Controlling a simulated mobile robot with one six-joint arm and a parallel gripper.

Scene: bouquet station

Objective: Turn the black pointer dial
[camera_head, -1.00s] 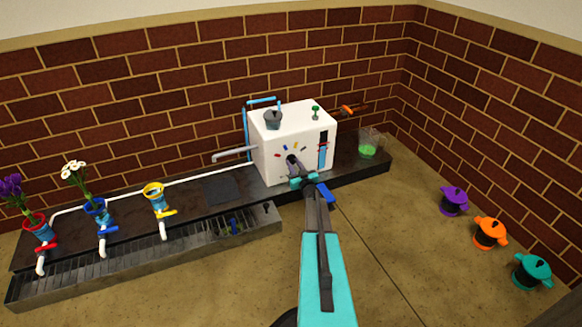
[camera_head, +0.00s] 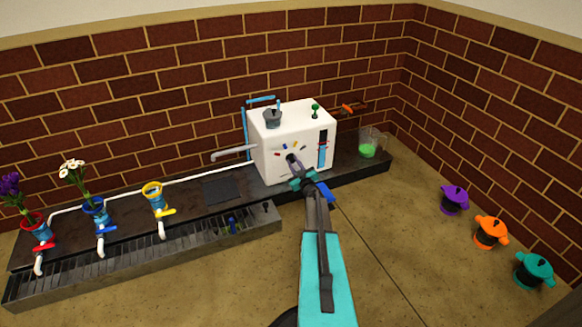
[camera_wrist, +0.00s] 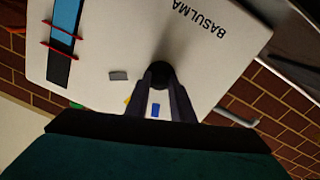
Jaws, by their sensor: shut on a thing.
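The black pointer dial (camera_wrist: 160,72) is on the front face of a white box-shaped machine (camera_head: 268,168). In the wrist view it shows as a dark round knob between my fingertips. My gripper (camera_head: 294,163) reaches the front face from the near side and is shut on the dial. The fingers hide much of the dial, and I cannot make out which way its pointer faces. Small coloured marks ring the dial; a blue mark (camera_wrist: 156,110) and a grey mark (camera_wrist: 119,75) show in the wrist view.
The machine's front also has a blue gauge strip (camera_head: 323,150), and a spout (camera_head: 234,153) points left. A glass with green liquid (camera_head: 367,149) stands to the right. Flower cups with taps line the counter at left. Purple, orange and teal pots (camera_head: 533,271) stand on the right.

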